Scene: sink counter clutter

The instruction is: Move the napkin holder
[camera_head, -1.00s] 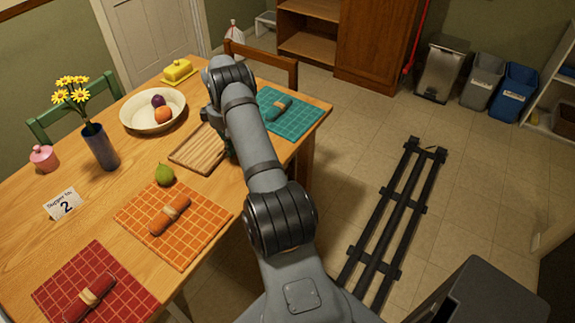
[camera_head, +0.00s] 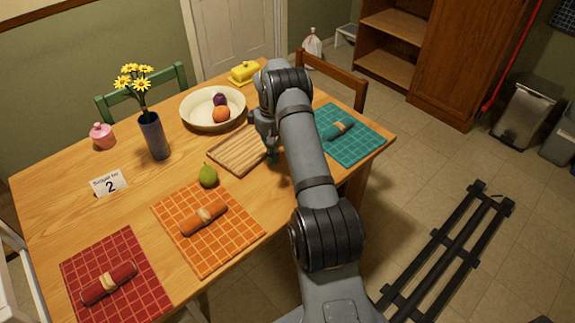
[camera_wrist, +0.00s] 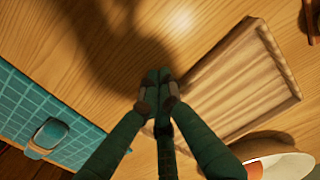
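I see no napkin holder that I can tell for sure; my arm hides part of the table. Rolled napkins with pale bands lie on the placemats: red (camera_head: 108,283), orange (camera_head: 204,217) and teal (camera_head: 338,130). The teal one also shows in the wrist view (camera_wrist: 46,138). My gripper (camera_head: 273,155) is over the table, between the wooden tray (camera_head: 238,153) and the teal placemat (camera_head: 362,146). In the wrist view, my gripper (camera_wrist: 158,78) has its dark green fingers drawn together at the tips, with nothing seen between them. The tray (camera_wrist: 235,85) is to their right.
A cream bowl (camera_head: 196,121) with fruit stands behind the tray. A green pear (camera_head: 208,176), a flower vase (camera_head: 154,136), a pink pot (camera_head: 102,136), a number card (camera_head: 108,184) and a yellow butter dish (camera_head: 244,72) are on the table. Bare wood shows at the left.

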